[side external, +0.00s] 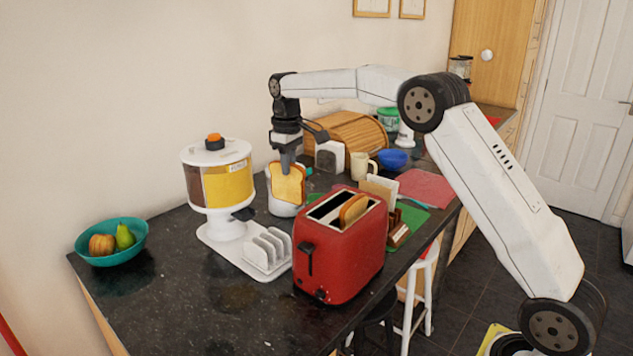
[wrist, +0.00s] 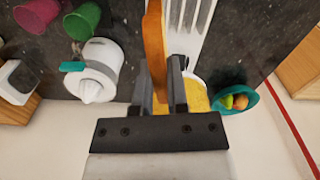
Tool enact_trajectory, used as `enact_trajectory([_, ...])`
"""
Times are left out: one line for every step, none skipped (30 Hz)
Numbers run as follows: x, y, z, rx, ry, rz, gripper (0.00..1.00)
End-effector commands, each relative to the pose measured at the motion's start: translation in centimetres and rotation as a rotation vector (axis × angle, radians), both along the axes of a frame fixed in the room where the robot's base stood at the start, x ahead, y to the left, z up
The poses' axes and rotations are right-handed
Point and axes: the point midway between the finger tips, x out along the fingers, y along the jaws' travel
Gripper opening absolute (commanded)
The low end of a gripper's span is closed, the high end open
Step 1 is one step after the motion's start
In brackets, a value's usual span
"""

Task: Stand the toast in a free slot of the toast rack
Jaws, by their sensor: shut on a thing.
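My gripper (side external: 287,168) is shut on a slice of toast (side external: 287,186), which hangs upright below the fingers. In the wrist view the toast (wrist: 154,45) shows edge-on between the two fingers (wrist: 160,82). In the wrist view the rack (wrist: 193,14) lies just right of the toast, partly cut off by the frame's top. The toast is apart from the rack.
A red toaster (side external: 340,250) with another slice (side external: 353,209) stands right of the rack. A cereal dispenser (side external: 222,180) stands close behind it on the left. A white juicer (wrist: 95,75) is left of the toast in the wrist view. A teal fruit bowl (side external: 110,250) is far left.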

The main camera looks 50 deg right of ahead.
Motion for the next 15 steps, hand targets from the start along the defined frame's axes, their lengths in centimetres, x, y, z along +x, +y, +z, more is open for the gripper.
enact_trajectory([0.6, 0.7, -0.9, 0.0, 0.003, -0.027, 0.0])
enact_trajectory([0.9, 1.0, -1.3, 0.002, 0.003, -0.046, 0.0])
enact_trajectory([1.2, 1.3, -1.8, 0.002, 0.002, -0.071, 0.0])
enact_trajectory([1.4, 1.6, -2.2, 0.002, 0.003, -0.088, 0.0])
enact_trajectory([1.7, 1.8, -2.6, 0.002, 0.002, -0.104, 0.0])
enact_trajectory([1.9, 2.1, -2.9, 0.002, 0.001, -0.122, 0.0])
enact_trajectory([2.1, 2.3, -3.2, 0.002, 0.0, -0.134, 0.0])
enact_trajectory([2.2, 2.5, -3.4, 0.002, 0.0, -0.145, 0.0])
enact_trajectory([2.4, 2.6, -3.6, 0.002, 0.0, -0.157, 0.0])
enact_trajectory([2.5, 2.7, -3.8, 0.002, 0.0, -0.164, 0.0])
enact_trajectory([2.5, 2.8, -3.9, 0.002, 0.0, -0.171, 0.0])
enact_trajectory([2.6, 2.9, -4.0, 0.002, 0.0, -0.177, 0.0])
enact_trajectory([2.6, 2.9, -4.1, 0.002, 0.0, -0.179, 0.0])
enact_trajectory([2.7, 2.9, -4.1, 0.002, 0.0, -0.181, 0.0])
enact_trajectory([2.7, 3.0, -4.1, 0.002, 0.0, -0.182, 0.0])
